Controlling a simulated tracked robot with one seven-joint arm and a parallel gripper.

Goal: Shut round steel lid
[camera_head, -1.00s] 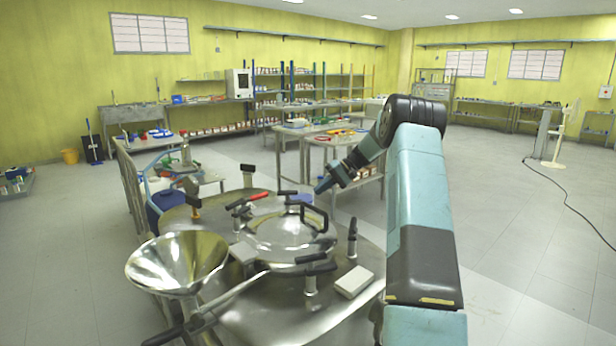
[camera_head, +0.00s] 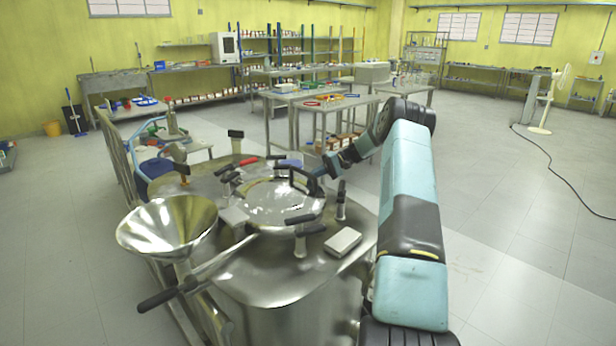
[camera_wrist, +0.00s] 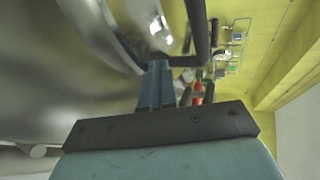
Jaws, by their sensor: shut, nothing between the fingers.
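The round steel lid (camera_head: 272,206) lies roughly level on top of the steel reactor (camera_head: 283,285). I cannot tell whether a gap is left under its rim. A black bar handle (camera_head: 291,170) stands up from it. My gripper (camera_head: 318,172) is shut and empty at the far right side of this handle. In the wrist view my fingers (camera_wrist: 155,72) are together beside the black handle (camera_wrist: 198,32), with the lid's shiny edge (camera_wrist: 100,30) to their left. Whether they touch the handle or lid is unclear.
Black-handled clamps (camera_head: 302,232) stand around the lid. A steel funnel (camera_head: 168,224) is at the left, with a long black-ended lever (camera_head: 158,299) in front. A small white box (camera_head: 343,241) lies on the reactor top. Work tables (camera_head: 330,104) stand behind.

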